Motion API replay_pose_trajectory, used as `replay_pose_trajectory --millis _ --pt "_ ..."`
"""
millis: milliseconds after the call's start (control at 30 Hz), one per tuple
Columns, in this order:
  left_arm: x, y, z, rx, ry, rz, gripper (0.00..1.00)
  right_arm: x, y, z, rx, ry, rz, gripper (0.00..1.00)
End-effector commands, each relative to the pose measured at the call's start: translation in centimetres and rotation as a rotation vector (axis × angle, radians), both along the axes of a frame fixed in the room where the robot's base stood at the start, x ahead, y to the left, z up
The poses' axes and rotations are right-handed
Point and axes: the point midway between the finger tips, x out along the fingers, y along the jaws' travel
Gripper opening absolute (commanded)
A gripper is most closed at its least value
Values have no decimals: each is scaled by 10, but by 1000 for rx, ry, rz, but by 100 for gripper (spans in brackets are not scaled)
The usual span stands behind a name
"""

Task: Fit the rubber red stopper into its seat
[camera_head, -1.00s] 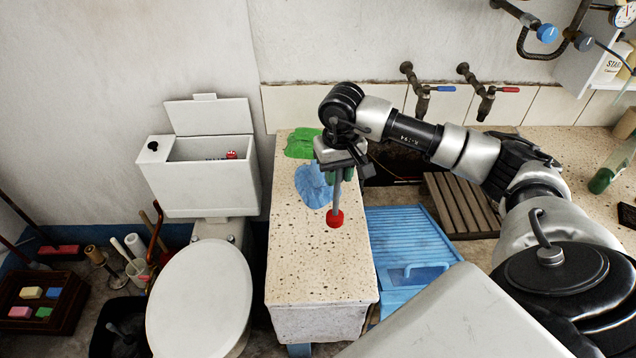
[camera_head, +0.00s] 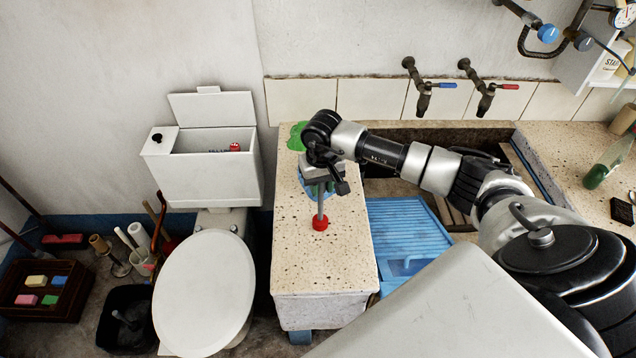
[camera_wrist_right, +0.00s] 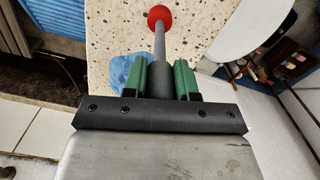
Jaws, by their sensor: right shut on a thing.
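The red stopper (camera_head: 320,223) is a small round red head at the end of a straight grey rod. My right gripper (camera_head: 322,188) is shut on this rod above the stone ledge, and the red head points down. The right wrist view shows the rod between green finger pads (camera_wrist_right: 160,82), with the red head (camera_wrist_right: 159,16) beyond them. I cannot tell whether the head touches the ledge. Another small red thing (camera_head: 235,147) shows inside the open white cistern (camera_head: 211,185); I cannot tell what it is. No seat shows clearly. My left gripper is out of view.
The speckled stone ledge (camera_head: 325,262) carries green (camera_head: 297,135) and blue cloths, partly behind my gripper. A blue ribbed washboard (camera_head: 412,232) stands at its right. The toilet's closed lid (camera_head: 205,290) is on the left. Two taps (camera_head: 425,98) are on the back wall.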

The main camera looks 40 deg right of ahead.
Motion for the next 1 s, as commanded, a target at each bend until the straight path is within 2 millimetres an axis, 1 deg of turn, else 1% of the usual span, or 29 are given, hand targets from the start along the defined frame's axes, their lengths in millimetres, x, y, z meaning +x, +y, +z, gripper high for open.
replay_pose_trajectory --millis 67,100,233,267,500,633,667,767,1000 --pt "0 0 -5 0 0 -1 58 0 0 -3 0 -1 0 0" --pt "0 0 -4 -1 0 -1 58 0 0 -3 0 0 0 30" --pt "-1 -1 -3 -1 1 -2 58 0 0 -2 0 0 0 50" --pt "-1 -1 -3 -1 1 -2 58 0 0 -2 0 0 0 53" --pt "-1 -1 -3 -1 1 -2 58 0 0 -2 0 0 0 53" --pt "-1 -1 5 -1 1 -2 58 0 0 5 0 0 -1 53" --pt "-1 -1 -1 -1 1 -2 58 1 0 5 -1 -3 0 53" --pt "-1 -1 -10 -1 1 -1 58 1 0 21 -1 -7 1 53" --pt "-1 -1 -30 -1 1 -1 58 1 0 74 -1 -7 1 53"
